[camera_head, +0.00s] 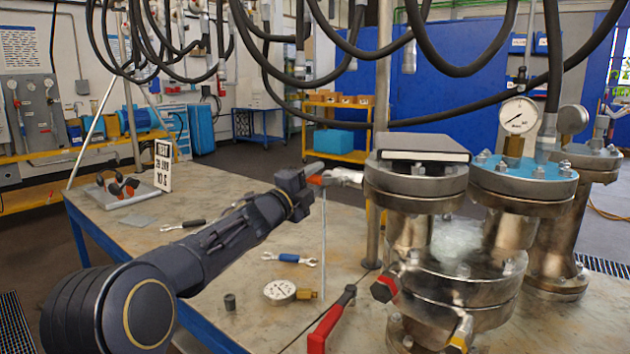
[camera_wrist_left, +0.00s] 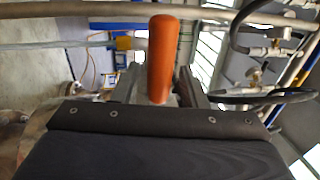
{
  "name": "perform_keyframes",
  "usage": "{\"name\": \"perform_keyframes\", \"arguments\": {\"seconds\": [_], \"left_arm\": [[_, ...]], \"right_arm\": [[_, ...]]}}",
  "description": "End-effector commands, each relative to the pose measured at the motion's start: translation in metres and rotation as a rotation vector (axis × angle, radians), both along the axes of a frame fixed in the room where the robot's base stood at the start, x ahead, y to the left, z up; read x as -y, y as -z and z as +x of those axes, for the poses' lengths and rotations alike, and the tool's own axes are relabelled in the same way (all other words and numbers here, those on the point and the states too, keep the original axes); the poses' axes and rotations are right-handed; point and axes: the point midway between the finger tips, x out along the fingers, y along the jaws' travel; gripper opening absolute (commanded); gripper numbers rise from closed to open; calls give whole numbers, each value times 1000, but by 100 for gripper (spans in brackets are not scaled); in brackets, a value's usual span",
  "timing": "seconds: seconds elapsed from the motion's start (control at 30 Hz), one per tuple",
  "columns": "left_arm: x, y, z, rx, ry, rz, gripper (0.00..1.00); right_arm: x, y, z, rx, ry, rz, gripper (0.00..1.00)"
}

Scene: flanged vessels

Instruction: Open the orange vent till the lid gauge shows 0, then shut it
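The orange vent handle (camera_head: 317,180) sticks out left of the nearest steel vessel's lid, on a pale metal stem. The white-faced lid gauge (camera_head: 519,116) stands on a brass fitting above the blue-topped lid. Its needle slants from lower left to upper right; its numbers are too small to read. My right gripper is out of view.
A black-and-white box (camera_head: 424,148) lies on the near vessel (camera_head: 415,185). A red-handled lever (camera_head: 328,322) and a red valve knob (camera_head: 384,287) are below. A loose gauge (camera_head: 280,291) and blue-handled wrench (camera_head: 289,258) lie on the bench. Black hoses hang overhead.

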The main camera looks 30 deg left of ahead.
Motion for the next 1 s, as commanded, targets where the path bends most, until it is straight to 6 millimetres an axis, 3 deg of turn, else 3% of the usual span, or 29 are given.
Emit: {"name": "perform_keyframes", "arguments": {"seconds": [0.33, 0.7, 1.0], "left_arm": [[-1, 1, -4, 0, -1, -2, 40], [-6, 11, -61, 1, -2, -2, 40], [-6, 16, -77, 0, 0, -2, 40]], "right_arm": [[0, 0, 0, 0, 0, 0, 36], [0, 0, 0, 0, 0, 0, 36], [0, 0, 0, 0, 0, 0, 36]]}}
